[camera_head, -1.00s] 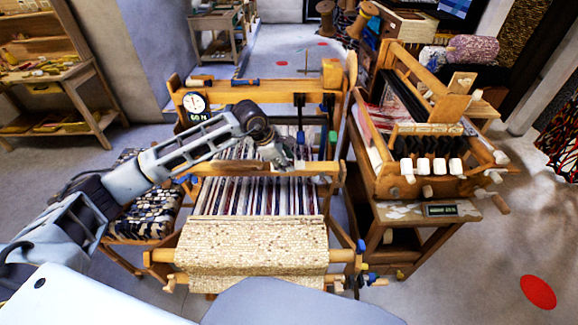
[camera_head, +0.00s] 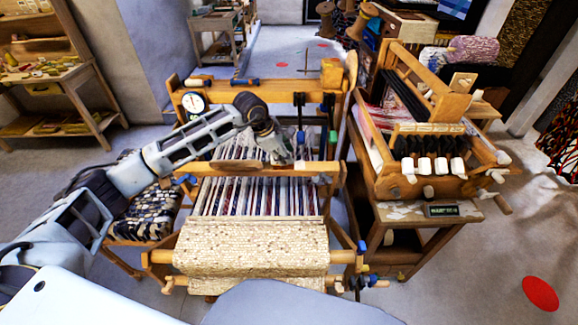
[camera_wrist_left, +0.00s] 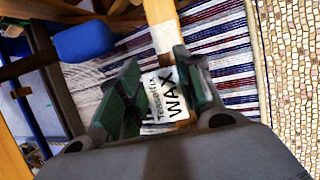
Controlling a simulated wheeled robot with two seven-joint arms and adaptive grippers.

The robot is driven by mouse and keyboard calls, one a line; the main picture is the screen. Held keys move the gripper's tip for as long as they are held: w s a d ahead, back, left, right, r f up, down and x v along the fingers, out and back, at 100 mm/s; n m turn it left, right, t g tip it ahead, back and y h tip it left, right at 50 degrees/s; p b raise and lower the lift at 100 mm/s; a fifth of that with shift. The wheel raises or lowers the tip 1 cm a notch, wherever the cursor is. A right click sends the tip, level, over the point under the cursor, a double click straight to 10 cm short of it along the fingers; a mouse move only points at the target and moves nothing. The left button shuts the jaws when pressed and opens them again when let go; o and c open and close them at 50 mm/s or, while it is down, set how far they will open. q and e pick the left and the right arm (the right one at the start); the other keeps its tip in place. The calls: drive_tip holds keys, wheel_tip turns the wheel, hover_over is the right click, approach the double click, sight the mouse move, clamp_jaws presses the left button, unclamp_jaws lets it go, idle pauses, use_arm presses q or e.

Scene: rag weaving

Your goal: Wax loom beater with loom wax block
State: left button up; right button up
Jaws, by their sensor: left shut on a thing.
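The loom beater (camera_head: 312,168) is a pale wooden bar across the loom, above the striped warp. It also shows in the wrist view (camera_wrist_left: 160,12), running up from between my fingers. The loom wax block (camera_wrist_left: 166,98) is white, with "WAX" printed on its label. My left gripper (camera_head: 284,152), with green finger pads in the wrist view (camera_wrist_left: 158,92), is shut on the block and holds it over the bar. I cannot tell whether block and bar touch. In the head view my gripper hides the block. A darker brown oval patch (camera_head: 237,166) shows on the bar. My right gripper is not in view.
The loom (camera_head: 185,100) carries a dial gauge (camera_head: 194,103) and a beige woven cloth (camera_head: 250,250) at the front. A smaller loom (camera_head: 425,165) stands close on the right. A bench with patterned fabric (camera_head: 148,212) is at the left. Open floor lies front right.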

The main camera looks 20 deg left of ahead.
use_arm(q)
drive_tip(key=shift+s+d+f+b, duration=0.15)
drive_tip(key=shift+s, duration=0.4)
drive_tip(key=shift+s+d+f+b, duration=0.15)
drive_tip(key=shift+s+f, duration=0.05)
drive_tip(key=shift+s, duration=0.3)
drive_tip(key=shift+s+d+f+b, duration=0.15)
drive_tip(key=shift+s, duration=0.4)
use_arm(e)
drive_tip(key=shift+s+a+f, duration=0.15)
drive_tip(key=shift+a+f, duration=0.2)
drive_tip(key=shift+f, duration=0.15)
use_arm(q)
drive_tip(key=shift+s+r, duration=0.15)
drive_tip(key=shift+r, duration=0.65)
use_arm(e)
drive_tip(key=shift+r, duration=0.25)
use_arm(q)
drive_tip(key=shift+w+a+r+p, duration=0.15)
drive_tip(key=shift+w+p, duration=0.35)
drive_tip(key=shift+p, duration=0.45)
drive_tip(key=shift+w+r+p, duration=0.15)
drive_tip(key=shift+w+p, duration=0.35)
drive_tip(key=shift+p, duration=0.45)
drive_tip(key=shift+w+a+r+p, duration=0.15)
drive_tip(key=shift+w+p, duration=0.45)
drive_tip(key=shift+p, duration=0.6)
drive_tip(key=shift+w+a, duration=0.15)
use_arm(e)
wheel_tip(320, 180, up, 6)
